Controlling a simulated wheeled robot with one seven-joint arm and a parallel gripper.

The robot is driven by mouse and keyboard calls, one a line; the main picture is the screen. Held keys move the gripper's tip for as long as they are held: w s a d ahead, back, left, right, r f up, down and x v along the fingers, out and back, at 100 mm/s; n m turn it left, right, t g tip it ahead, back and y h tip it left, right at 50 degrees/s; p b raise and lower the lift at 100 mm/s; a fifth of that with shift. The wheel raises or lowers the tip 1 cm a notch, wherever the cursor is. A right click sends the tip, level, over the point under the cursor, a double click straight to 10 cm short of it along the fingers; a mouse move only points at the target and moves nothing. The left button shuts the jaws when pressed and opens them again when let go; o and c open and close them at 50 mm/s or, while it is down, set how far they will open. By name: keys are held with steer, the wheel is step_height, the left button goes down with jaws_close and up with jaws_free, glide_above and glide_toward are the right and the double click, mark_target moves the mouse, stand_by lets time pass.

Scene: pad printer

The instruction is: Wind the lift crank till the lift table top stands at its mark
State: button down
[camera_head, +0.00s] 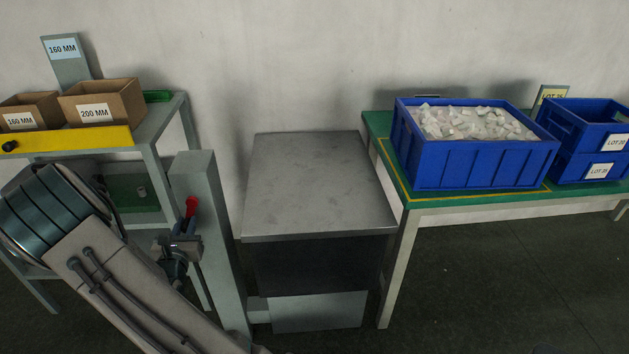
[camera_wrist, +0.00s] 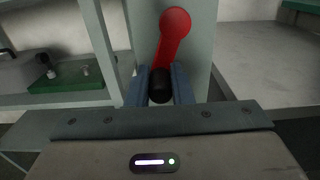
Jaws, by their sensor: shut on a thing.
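The lift crank has a red arm (camera_head: 191,206), which also shows in the wrist view (camera_wrist: 170,45) with a round red end at the top. Its black handle (camera_wrist: 160,87) sits between my fingers. My gripper (camera_head: 183,238) is shut on this handle, beside the grey post (camera_head: 212,235). In the wrist view the crank arm runs up and slightly right from the handle. The lift table's flat metal top (camera_head: 318,185) stands right of the post, close to the height of the green table beside it. I cannot make out the mark.
The green-topped table (camera_head: 480,198) on the right carries a blue crate (camera_head: 475,165) of small pale pieces and stacked blue crates (camera_head: 590,140). A grey shelf (camera_head: 160,125) with cardboard boxes (camera_head: 105,103) stands at left. The lift table top is bare.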

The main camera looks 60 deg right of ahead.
steer(key=shift+w+a+r+p, duration=0.25)
steer(key=shift+w+a+r, duration=0.05)
steer(key=shift+w+r, duration=0.25)
steer(key=shift+w+a+r+p, duration=0.3)
steer(key=shift+w+r, duration=0.1)
steer(key=shift+r, duration=0.15)
steer(key=shift+w+a+r+p, duration=0.1)
steer(key=shift+w+r+p, duration=0.05)
steer(key=shift+r+p, duration=0.5)
steer(key=shift+w+a+r+p, duration=0.15)
steer(key=shift+r+p, duration=0.3)
steer(key=shift+r, duration=0.4)
steer(key=shift+f, duration=0.1)
